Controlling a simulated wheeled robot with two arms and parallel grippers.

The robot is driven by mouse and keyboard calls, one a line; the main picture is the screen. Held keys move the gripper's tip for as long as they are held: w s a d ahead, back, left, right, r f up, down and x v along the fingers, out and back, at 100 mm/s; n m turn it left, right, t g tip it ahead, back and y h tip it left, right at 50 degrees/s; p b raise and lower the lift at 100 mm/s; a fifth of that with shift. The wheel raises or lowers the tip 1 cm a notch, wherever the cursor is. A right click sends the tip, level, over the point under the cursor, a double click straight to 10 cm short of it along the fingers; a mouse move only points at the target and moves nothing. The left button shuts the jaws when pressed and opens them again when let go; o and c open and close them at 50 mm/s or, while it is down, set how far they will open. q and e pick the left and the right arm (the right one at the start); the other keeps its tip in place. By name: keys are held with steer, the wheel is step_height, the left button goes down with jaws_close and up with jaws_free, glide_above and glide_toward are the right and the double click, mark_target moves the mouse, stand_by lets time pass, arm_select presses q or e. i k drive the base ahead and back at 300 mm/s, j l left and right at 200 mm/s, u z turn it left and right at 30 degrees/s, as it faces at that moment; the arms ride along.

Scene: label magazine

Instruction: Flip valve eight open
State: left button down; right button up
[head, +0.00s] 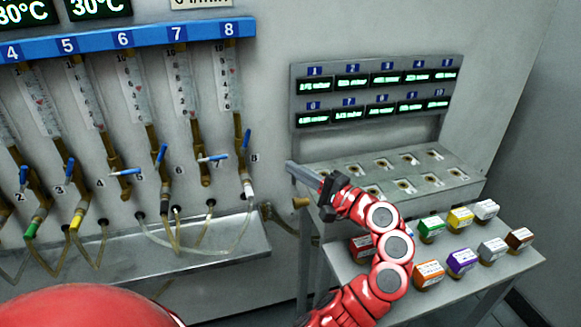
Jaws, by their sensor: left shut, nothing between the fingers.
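Valve eight (247,139) is the rightmost blue handle in the head view, on the brass pipe under the blue "8" tag, beside a wall label 8. Its handle stands nearly upright, in line with its pipe. My left gripper (290,166) is shut and empty, its grey fingers pointing left toward the wall panel. It is to the right of valve eight and slightly lower in the picture, apart from it by a visible gap. My right gripper is not in view.
Valve seven's handle (212,158) lies crosswise just left of valve eight; valve six's handle (161,153) stands nearly upright. A metal trough (190,250) with hoses runs below. A grey slotted rack (325,160) and a table with several small coloured boxes (462,262) are at right.

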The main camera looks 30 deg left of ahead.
mark_target(247, 138)
steer(key=k+j, duration=0.2)
steer(key=k, duration=0.3)
steer(key=k+j, duration=0.25)
steer(key=k, duration=0.2)
